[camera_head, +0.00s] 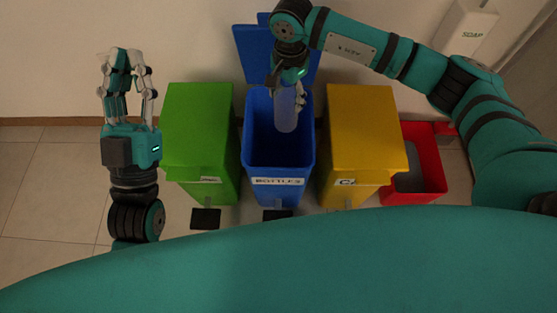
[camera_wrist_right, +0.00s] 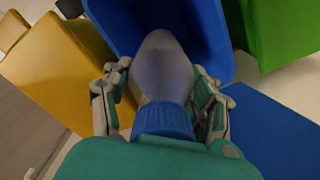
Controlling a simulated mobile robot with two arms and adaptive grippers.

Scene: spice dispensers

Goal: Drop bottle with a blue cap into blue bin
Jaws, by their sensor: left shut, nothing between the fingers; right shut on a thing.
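The bottle (camera_head: 286,110) is translucent grey. My right gripper (camera_head: 287,88) is shut on it and holds it over the open mouth of the blue bin (camera_head: 279,170), which is labelled "BOTTLES". In the right wrist view the bottle (camera_wrist_right: 161,65) sits between the two fingers of my right gripper (camera_wrist_right: 161,95), its blue cap (camera_wrist_right: 165,121) nearest the camera and its body pointing into the blue bin (camera_wrist_right: 205,35). The bin's blue lid (camera_head: 254,50) is raised at the back. My left gripper (camera_head: 127,75) is empty and shut, left of the green bin.
A closed green bin (camera_head: 198,130) stands left of the blue bin and a closed yellow bin (camera_head: 365,125) right of it. An open red bin (camera_head: 432,160) is further right. A soap dispenser (camera_head: 468,30) is on the wall. The floor at left is clear.

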